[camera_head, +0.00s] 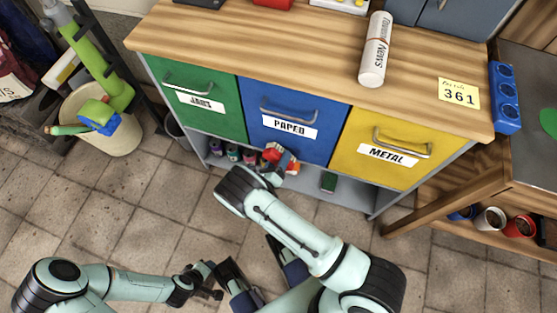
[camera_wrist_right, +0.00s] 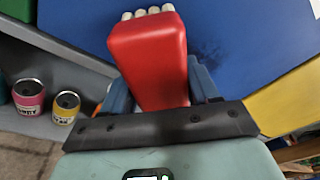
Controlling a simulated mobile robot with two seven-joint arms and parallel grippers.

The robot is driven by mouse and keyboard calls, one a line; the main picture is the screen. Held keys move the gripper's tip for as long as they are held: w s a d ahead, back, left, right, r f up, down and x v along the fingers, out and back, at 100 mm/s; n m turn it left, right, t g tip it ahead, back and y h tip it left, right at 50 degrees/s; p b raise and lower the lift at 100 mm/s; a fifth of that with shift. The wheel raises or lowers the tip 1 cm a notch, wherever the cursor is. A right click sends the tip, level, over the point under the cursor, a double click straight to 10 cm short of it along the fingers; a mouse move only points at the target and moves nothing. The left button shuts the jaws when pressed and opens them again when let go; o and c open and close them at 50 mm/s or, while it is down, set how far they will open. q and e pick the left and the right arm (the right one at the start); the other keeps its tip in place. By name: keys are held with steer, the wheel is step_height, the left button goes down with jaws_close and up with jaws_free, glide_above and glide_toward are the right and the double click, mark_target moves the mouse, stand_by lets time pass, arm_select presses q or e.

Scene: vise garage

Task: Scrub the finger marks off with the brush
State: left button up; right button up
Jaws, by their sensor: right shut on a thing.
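My right gripper (camera_head: 281,163) is shut on a red brush (camera_head: 272,151), low in front of the blue drawer (camera_head: 262,133) labelled "PAPED". In the right wrist view the red brush (camera_wrist_right: 150,55) sits between the fingers, its pale bristles (camera_wrist_right: 148,12) pointing towards the blue drawer front (camera_wrist_right: 250,45). Whether the bristles touch the drawer is unclear. Dark smudges (camera_wrist_right: 210,48) show on the blue surface, right of the brush. My left gripper (camera_head: 208,281) is low over the floor, away from the drawers; its opening is unclear.
A green drawer (camera_head: 200,112) and a yellow drawer (camera_head: 375,158) flank the blue one; all have protruding handles. Small cans (camera_head: 233,152) and a dark device (camera_head: 328,181) are on the lower shelf. A white cylinder (camera_head: 375,50) lies on the wooden top. A bin (camera_head: 105,130) stands left.

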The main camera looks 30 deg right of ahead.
mark_target(295, 153)
steer(key=shift+w+d, duration=0.1)
steer(key=shift+d, duration=0.05)
steer(key=shift+s+d+r+p, duration=0.1)
steer(key=shift+s+d+p, duration=0.45)
steer(key=shift+s, duration=0.25)
steer(key=shift+s+d, duration=0.8)
steer(key=shift+s, duration=0.05)
steer(key=shift+w+a+b, duration=0.2)
steer(key=shift+w+a, duration=0.2)
steer(key=shift+w, duration=0.2)
steer(key=shift+w+a+b, duration=0.2)
steer(key=shift+w+a, duration=0.15)
steer(key=shift+w, duration=0.2)
steer(key=shift+w+a+b, duration=0.35)
steer(key=shift+w+a, duration=0.05)
steer(key=shift+w, duration=0.3)
steer(key=shift+c, duration=0.9)
steer(key=shift+r+p, duration=0.6)
steer(key=shift+r, duration=0.2)
steer(key=shift+s+d+f+p, duration=0.1)
steer(key=shift+s+d+p, duration=0.35)
steer(key=shift+s+d, duration=0.35)
steer(key=shift+s+d+p, duration=0.4)
steer(key=shift+s+d, duration=0.05)
steer(key=shift+s, duration=0.55)
